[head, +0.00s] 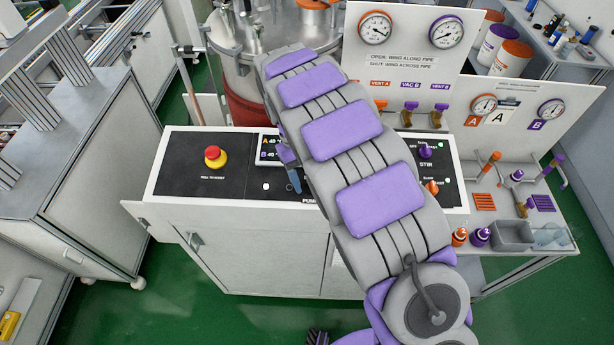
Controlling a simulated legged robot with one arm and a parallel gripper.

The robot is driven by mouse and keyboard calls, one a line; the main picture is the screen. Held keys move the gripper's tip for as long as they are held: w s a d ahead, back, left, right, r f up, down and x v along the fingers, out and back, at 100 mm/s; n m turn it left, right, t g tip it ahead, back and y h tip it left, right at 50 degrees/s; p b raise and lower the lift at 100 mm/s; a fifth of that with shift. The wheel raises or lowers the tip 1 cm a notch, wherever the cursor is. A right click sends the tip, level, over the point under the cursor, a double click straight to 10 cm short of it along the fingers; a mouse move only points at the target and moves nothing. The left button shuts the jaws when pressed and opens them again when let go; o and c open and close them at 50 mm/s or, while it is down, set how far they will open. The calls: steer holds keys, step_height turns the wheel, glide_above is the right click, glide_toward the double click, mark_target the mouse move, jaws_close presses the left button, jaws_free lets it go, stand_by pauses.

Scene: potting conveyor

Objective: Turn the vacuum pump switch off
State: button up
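The control panel (190,183) is a black-topped white cabinet in the middle of the head view. A label beginning "PUM" (309,200) shows at its lower middle, partly covered by my arm. I cannot make out the vacuum pump switch, and the panel area right of the label is hidden behind my arm. A part of my gripper (292,176), with a blue-grey tip, shows at the left edge of my arm, over the panel near the small display (268,148). The rest of it is hidden, so whether it is open or shut does not show.
A red emergency button (212,156) on a yellow base stands on the panel's left. A purple STIR knob (425,151) and an orange knob (432,187) are on its right. A metal tank (240,75) stands behind. Gauges and valves fill the right side.

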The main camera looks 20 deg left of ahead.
steer(key=p+v, duration=1)
steer(key=v, duration=0.6)
steer(key=shift+a+r, duration=0.2)
steer(key=shift+r, duration=0.15)
steer(key=shift+w, duration=0.1)
steer(key=s+d+r+m+y+b, duration=0.15)
steer(key=s+d+b, duration=0.3)
steer(key=d, duration=0.75)
steer(key=s+d+r+m+y+b, duration=0.1)
steer(key=s+d+m+b, duration=0.3)
steer(key=d, duration=0.7)
steer(key=s+d+f+m+b, duration=0.1)
steer(key=s+d+f+b, duration=0.1)
steer(key=s, duration=0.5)
steer(key=s+d+f+m+y+b, duration=0.1)
steer(key=s+d+f, duration=0.3)
steer(key=s, duration=0.4)
steer(key=s+d+f+m+t+b, duration=0.1)
steer(key=s+d+f+b, duration=0.2)
steer(key=s, duration=0.5)
step_height(320, 180, down, 3)
steer(key=shift+d+r, duration=0.1)
steer(key=shift+d, duration=0.45)
